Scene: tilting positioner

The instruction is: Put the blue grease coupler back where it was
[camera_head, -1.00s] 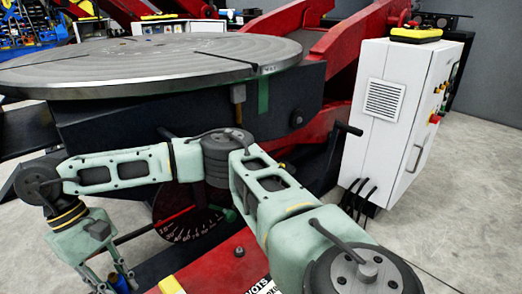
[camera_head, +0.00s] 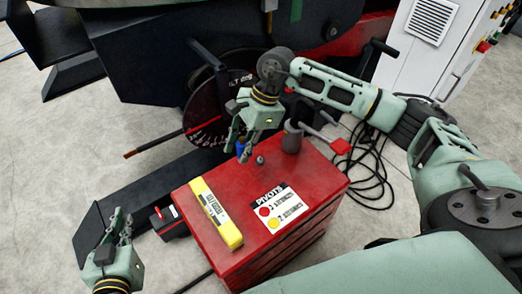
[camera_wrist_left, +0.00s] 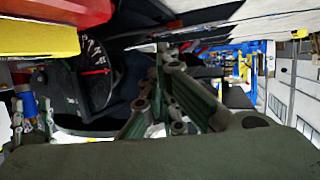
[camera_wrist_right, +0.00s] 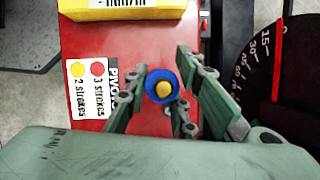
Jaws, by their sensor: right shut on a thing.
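The blue grease coupler (camera_wrist_right: 151,92) is a short blue ring with a yellow centre in the right wrist view. My right gripper (camera_head: 241,145) is shut on it above the far edge of a red box (camera_head: 300,222). It is partly covered by the fingers in the head view, and it shows at the left edge of the left wrist view (camera_wrist_left: 28,104). A small dark knob (camera_head: 260,161) on the box top is close beside the coupler. I cannot tell the height between them. My left gripper (camera_head: 122,222) is empty at lower left, its fingertips slightly apart.
A yellow block (camera_head: 216,213) lies on the box top beside a PIVOTS label (camera_head: 277,208). A grey cylinder (camera_head: 292,138) stands near the back edge. Behind is a black tilt dial (camera_head: 215,105). A white cabinet (camera_head: 425,60) and black cables (camera_head: 372,175) are at right.

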